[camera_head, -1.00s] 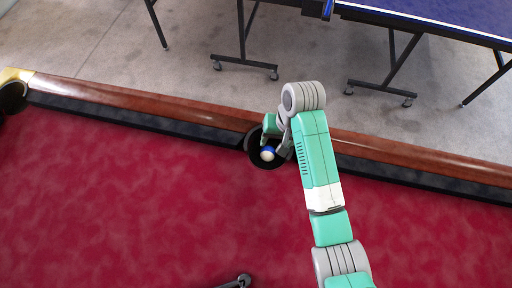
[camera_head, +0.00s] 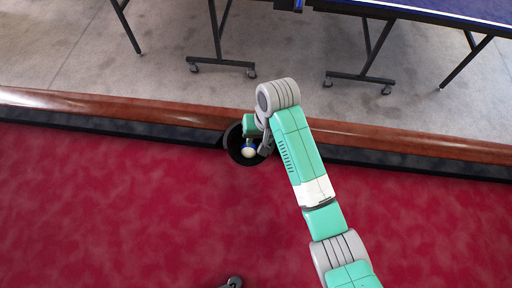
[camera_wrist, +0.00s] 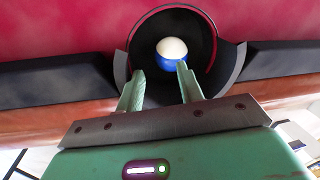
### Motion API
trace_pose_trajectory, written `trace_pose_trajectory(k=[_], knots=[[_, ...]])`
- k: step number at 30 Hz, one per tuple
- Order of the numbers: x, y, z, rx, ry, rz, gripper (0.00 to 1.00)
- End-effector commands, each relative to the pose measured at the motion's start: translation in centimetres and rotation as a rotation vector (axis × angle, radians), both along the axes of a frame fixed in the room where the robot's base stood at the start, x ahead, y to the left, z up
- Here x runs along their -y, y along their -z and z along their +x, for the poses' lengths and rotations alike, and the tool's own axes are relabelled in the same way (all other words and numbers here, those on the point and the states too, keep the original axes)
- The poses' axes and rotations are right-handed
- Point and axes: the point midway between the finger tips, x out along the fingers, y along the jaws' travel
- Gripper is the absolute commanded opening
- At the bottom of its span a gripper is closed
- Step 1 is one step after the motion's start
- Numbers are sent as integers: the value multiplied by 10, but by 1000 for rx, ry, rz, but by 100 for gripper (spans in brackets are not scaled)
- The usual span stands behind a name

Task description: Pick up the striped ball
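The striped ball (camera_head: 249,152), white with a blue band, sits in the black side pocket (camera_head: 233,141) of the red pool table. In the wrist view the ball (camera_wrist: 172,50) lies inside the round pocket (camera_wrist: 143,47), just beyond the fingertips. My gripper (camera_wrist: 160,71) is open, with one green finger at the left and one at the right of the pocket opening. The ball appears between and ahead of the tips, close to the right one; I cannot tell whether they touch. In the head view my gripper (camera_head: 256,141) reaches down over the pocket.
The brown wooden rail (camera_head: 80,105) and its dark cushion run along the table's far edge. Red cloth (camera_head: 120,210) lies open around the pocket. A blue table-tennis table (camera_head: 430,8) on wheeled legs stands beyond on the grey floor (camera_head: 160,60).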

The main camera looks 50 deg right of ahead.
Motion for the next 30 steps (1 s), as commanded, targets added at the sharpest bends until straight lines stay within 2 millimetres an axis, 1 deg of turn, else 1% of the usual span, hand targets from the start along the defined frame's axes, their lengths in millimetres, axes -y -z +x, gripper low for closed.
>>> trace_pose_trajectory(k=[1, 3, 14, 17, 24, 27, 30], knots=[[-14, 60, 0, -17, 1, 40, 13], [-14, 61, -1, -20, 2, 39, 0], [-9, 54, -2, -22, 14, 37, 0], [-7, 44, -2, -19, 17, 34, 0], [-7, -16, 0, -15, 17, 31, 0], [-7, -35, 0, -15, 17, 32, 0], [-8, -46, 0, -17, 17, 32, 0]])
